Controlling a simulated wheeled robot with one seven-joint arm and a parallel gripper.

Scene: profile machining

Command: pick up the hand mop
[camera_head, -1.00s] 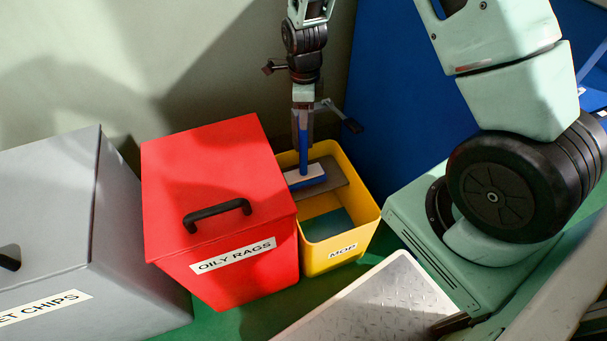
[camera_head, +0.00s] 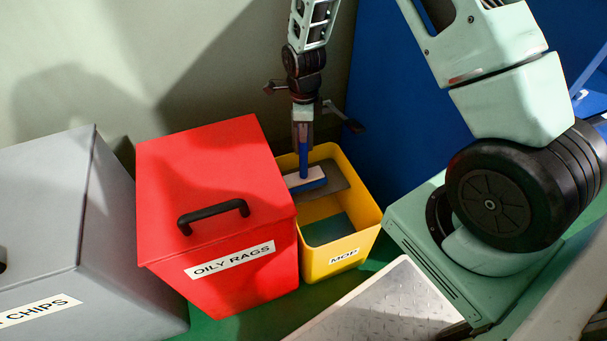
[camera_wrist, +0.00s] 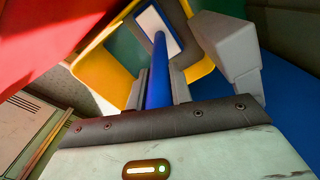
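The hand mop has a blue handle (camera_head: 304,158) and a flat head with a pale top and blue edge (camera_head: 306,179). The head lies on a grey ledge inside the yellow MOP bin (camera_head: 340,262). My gripper (camera_head: 303,146) points down over the bin with the handle between its fingers. In the wrist view, the blue handle (camera_wrist: 159,72) runs between the grey fingers (camera_wrist: 160,92), with no clear gap on either side, so it looks shut on the handle. The mop head (camera_wrist: 160,27) shows beyond it. The handle's upper end is hidden by the gripper.
A red OILY RAGS bin (camera_head: 215,225) stands close on the left, with a grey chips bin (camera_head: 50,220) beyond it. A blue panel (camera_head: 400,110) is behind and right. A metal tread plate (camera_head: 385,310) lies in front.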

